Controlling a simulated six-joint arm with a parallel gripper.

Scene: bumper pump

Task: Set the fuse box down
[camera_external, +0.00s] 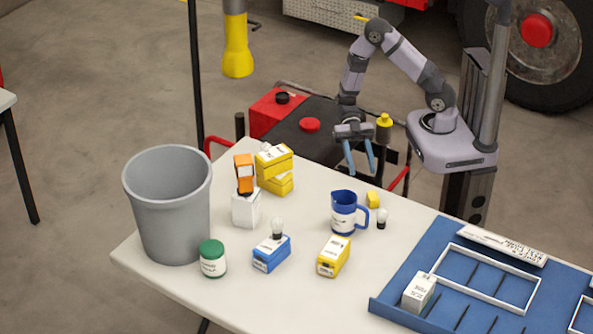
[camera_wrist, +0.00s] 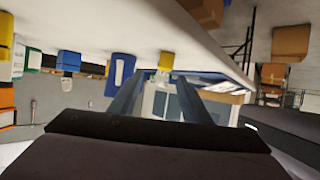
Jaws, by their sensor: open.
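My gripper (camera_external: 361,171) hangs over the back edge of the table, above and behind the blue and white mug (camera_external: 344,214). Its two blue fingers are apart with nothing between them, and they also show apart in the wrist view (camera_wrist: 160,84). Several small boxes could be the fuse box, and I cannot tell which: a blue and white box (camera_external: 271,254), a yellow and white box (camera_external: 333,257), stacked yellow boxes (camera_external: 274,168), a white box (camera_external: 246,209) and a white box (camera_external: 418,292) in the blue tray (camera_external: 396,303).
A grey bin (camera_external: 168,205) stands at the left, beside a green-lidded jar (camera_external: 212,259). An orange item (camera_external: 244,172) sits on the white box. The front middle is clear.

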